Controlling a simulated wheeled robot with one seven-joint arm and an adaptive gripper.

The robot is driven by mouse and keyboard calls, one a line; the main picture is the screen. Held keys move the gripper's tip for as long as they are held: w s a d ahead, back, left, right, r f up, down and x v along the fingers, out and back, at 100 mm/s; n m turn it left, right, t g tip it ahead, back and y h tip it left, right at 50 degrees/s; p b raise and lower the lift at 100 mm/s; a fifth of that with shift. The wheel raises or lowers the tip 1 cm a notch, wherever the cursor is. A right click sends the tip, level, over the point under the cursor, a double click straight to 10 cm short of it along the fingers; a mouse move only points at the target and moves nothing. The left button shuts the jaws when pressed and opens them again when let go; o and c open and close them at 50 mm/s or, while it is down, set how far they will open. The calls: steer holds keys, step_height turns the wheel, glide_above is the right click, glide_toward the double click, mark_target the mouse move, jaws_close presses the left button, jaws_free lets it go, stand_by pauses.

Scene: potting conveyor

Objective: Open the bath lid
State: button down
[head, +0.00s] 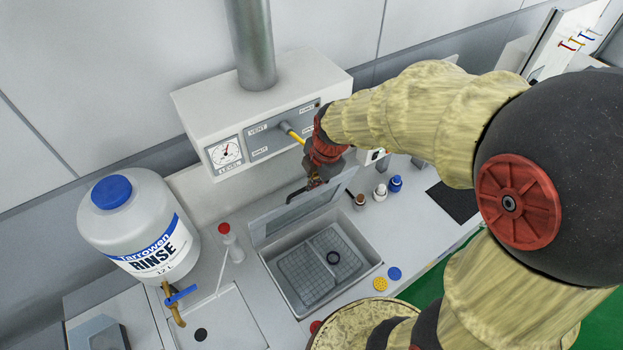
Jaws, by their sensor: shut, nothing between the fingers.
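The bath (345,290) is a grey rectangular basin set into the white counter, with a grid rack and a dark ring inside. Its grey lid (275,225) stands raised and tilted at the back edge, so the inside of the bath shows. My gripper (313,186) is shut and empty, right by the lid's upper edge. I cannot tell whether it touches the lid. Part of the lid's top edge is hidden behind my gripper.
A vent box (195,115) with a gauge and a yellow lever (292,133) is just above my gripper. A large rinse jug (135,225) stands left. Small bottles (380,192) and yellow and blue discs (380,284) are right of the bath. A red-capped bottle (232,243) stands to its left.

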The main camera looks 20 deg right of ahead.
steer(key=c, duration=2.3)
jaws_free()
steer(key=shift+s+f, duration=0.2)
steer(key=shift+f, duration=0.15)
steer(key=o, duration=0.4)
steer(key=shift+w, duration=0.2)
steer(key=shift+r, duration=0.1)
steer(key=v, duration=1.2)
steer(key=shift+w, duration=0.2)
